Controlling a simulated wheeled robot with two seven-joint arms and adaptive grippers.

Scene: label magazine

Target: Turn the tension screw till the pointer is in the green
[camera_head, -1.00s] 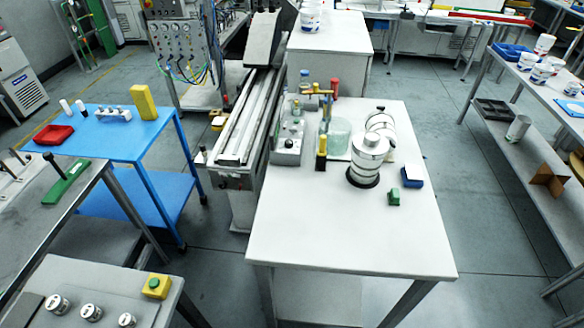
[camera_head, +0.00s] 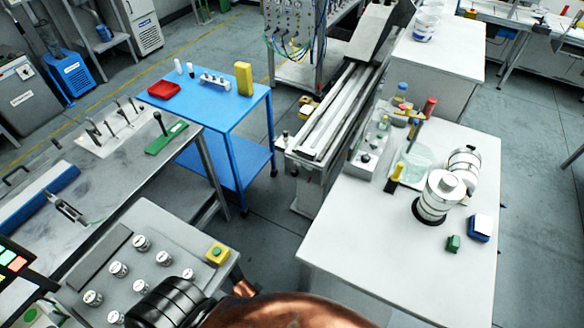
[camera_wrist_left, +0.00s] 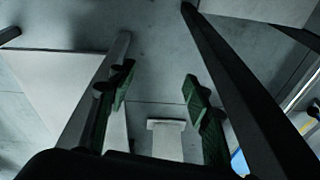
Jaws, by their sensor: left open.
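I cannot make out the tension screw, its pointer or a green zone for certain. A small grey box (camera_head: 364,160) with small fittings on top stands at the left edge of the white table, too small to read. My right gripper is not in view.
The white table (camera_head: 350,265) is bare at its front. A blue (camera_head: 481,228) and a green block (camera_head: 453,243) lie near the rolls. A grey console (camera_head: 205,272) with several round knobs and a blue table (camera_head: 215,105) stand left. A conveyor (camera_head: 335,110) runs behind.

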